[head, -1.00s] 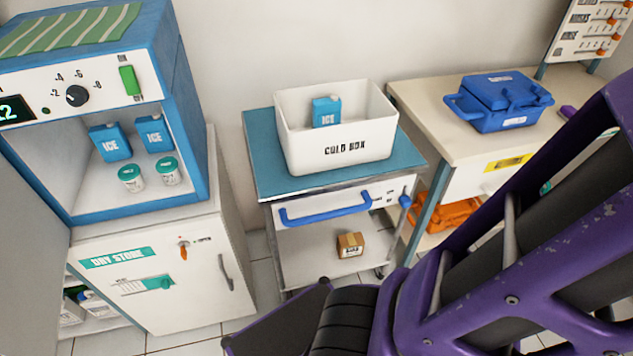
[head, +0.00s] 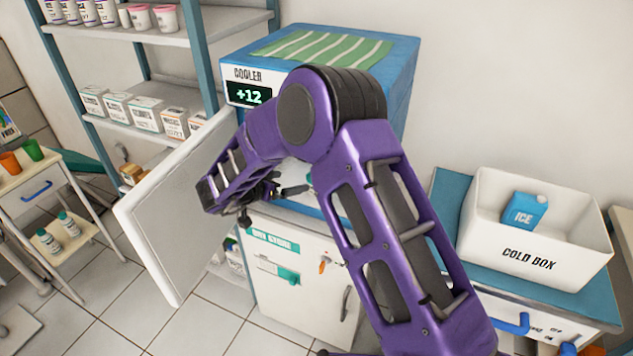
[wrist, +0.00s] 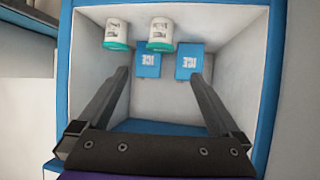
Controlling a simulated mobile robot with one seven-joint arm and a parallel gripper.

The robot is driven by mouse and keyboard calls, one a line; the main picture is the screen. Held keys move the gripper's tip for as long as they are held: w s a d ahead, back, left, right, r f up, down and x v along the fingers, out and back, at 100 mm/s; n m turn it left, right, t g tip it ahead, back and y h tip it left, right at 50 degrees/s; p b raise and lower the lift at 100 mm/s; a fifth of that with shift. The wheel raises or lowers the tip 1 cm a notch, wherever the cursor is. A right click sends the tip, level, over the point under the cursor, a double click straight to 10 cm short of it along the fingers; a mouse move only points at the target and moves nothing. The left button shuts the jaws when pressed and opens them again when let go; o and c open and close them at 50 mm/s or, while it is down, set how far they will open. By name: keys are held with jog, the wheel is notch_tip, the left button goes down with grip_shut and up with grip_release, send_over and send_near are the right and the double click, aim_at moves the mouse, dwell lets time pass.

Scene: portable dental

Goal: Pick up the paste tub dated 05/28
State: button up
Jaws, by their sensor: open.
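In the wrist view, two white paste tubs with teal lids stand inside the open cooler. One tub (wrist: 117,32) is at the left and the other tub (wrist: 161,34) is nearer the middle. The picture is upside down, with the lids pointing down. Dark print shows on both labels, but I cannot read a date. My gripper (wrist: 158,74) is open and empty, its fingers pointing into the cooler. The tubs appear beyond the fingertips, apart from them.
The cooler (head: 400,75) reads +12, and its white door (head: 172,215) stands open at the left. Two blue ice packs (wrist: 147,64) (wrist: 189,62) are beside the tubs. The white cold box (head: 540,255) holds another ice pack (head: 524,210). Shelves (head: 150,125) with cartons stand behind.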

jog(key=b+x, duration=0.1)
jog(key=x, duration=1.3)
jog(key=shift+w+d, duration=0.15)
jog(key=shift+d, duration=0.05)
jog(key=c, duration=1.3)
jog(key=shift+r, duration=0.1)
jog(key=shift+c, duration=0.2)
